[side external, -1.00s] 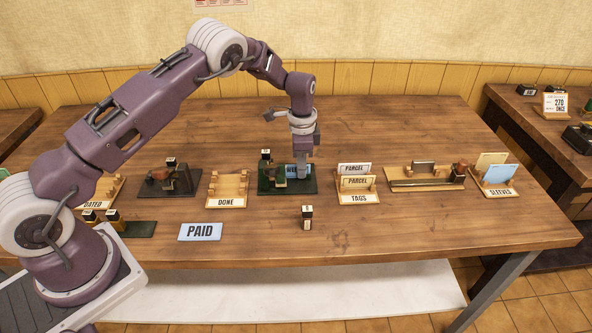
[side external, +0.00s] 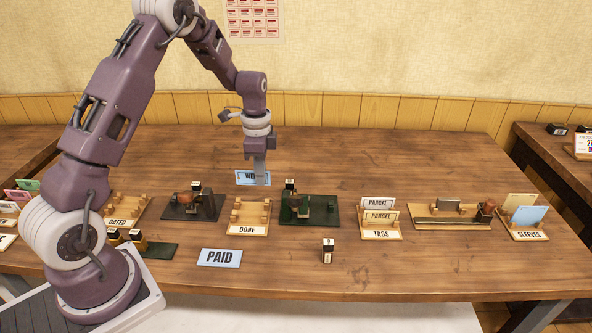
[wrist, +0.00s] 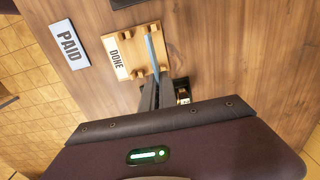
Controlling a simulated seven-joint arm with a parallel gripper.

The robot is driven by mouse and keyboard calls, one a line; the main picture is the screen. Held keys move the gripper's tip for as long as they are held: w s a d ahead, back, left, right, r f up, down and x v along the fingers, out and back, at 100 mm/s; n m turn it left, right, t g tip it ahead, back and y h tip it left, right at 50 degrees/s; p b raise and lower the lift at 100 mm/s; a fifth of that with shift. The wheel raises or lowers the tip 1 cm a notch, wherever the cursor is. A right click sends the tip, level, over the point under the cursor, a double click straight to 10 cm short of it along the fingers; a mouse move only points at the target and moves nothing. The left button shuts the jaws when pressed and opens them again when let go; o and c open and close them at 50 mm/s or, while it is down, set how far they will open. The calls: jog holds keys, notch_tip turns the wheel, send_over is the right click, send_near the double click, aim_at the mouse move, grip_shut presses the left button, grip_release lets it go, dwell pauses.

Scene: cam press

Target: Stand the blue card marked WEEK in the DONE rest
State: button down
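The blue card (side external: 246,178), its lettering partly covered so that only "WE" reads, is held upright by my gripper (side external: 260,180). My gripper is shut on the card's right part. The card shows edge-on as a thin blue strip in the wrist view (wrist: 152,55), in front of my fingers (wrist: 150,95). The DONE rest (side external: 247,216) is a light wooden stand with pegs and a white label. It appears empty, and the card is above and behind it in the side view. In the wrist view the strip overlaps the right part of the DONE rest (wrist: 122,60).
A green-based press (side external: 318,210) stands right of the DONE rest, and a dark-based one (side external: 178,208) stands left. A PAID card (side external: 220,257) lies in front. A small stamp (side external: 328,252) stands front right. The TAGS rest (side external: 381,222) holds PARCEL cards. The table behind is clear.

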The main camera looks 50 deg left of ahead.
aim_at(260, 207)
jog(key=shift+s+a, duration=0.2)
jog(key=shift+s, duration=0.25)
jog(key=shift+f, duration=0.1)
jog(key=shift+f, duration=3.5)
jog(key=shift+f, duration=0.2)
jog(key=c, duration=1)
grip_release()
jog(key=shift+c, duration=0.2)
notch_tip(260, 207, up, 7)
